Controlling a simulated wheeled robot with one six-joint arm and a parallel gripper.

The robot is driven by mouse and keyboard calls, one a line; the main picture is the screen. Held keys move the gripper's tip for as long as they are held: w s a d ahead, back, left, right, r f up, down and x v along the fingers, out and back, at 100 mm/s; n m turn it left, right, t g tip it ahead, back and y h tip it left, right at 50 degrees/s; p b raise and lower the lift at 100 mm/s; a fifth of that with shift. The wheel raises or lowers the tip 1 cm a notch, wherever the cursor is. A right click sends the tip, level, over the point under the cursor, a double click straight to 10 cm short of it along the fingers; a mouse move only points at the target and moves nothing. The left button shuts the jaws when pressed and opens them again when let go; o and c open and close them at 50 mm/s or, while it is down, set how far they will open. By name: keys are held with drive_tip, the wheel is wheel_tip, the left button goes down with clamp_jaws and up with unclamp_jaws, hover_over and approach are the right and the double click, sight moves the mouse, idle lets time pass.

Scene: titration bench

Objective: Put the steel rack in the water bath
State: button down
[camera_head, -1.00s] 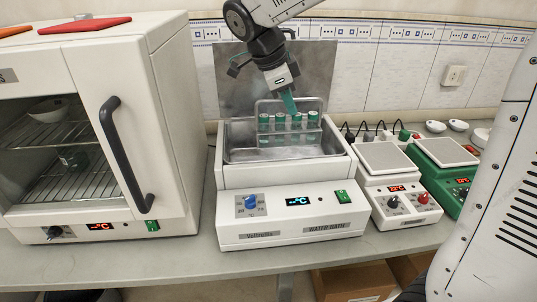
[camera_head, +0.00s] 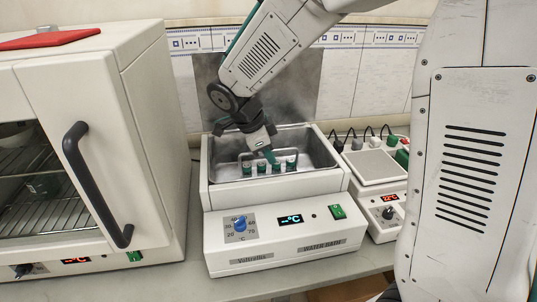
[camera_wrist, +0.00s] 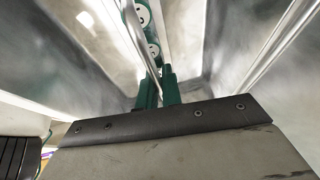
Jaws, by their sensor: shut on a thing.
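My gripper (camera_head: 270,157) reaches down into the basin and is shut on the rack. In the wrist view, my green fingertips (camera_wrist: 158,92) close around the rack's thin metal handle (camera_wrist: 150,62), with green-capped tubes beside it. Whether the rack's base touches the basin floor is hidden by the front wall.
A white oven (camera_head: 150,120) with a dark handle stands close on the left. A balance-like hotplate unit (camera_head: 374,168) stands close on the right.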

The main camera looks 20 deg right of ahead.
drive_tip(key=shift+f, duration=0.25)
drive_tip(key=c, duration=1.6)
unclamp_jaws()
drive_tip(key=w+v, duration=0.1)
drive_tip(key=v, duration=1.1)
drive_tip(key=shift+s+d+f+n+t+y, duration=0.25)
drive_tip(key=shift+s+d+n+y, duration=0.85)
drive_tip(key=shift+s+n, duration=2.95)
drive_tip(key=shift+s+d+f+n+y, duration=0.5)
drive_tip(key=shift+s+d+n, duration=1.7)
drive_tip(key=shift+s, duration=2.9)
drive_tip(key=shift+s+d+f+n+t+y, duration=0.2)
drive_tip(key=shift+s+d+n+y, duration=0.55)
drive_tip(key=shift+s+n, duration=3.6)
drive_tip(key=shift+s+m, duration=0.25)
drive_tip(key=shift+m, duration=0.05)
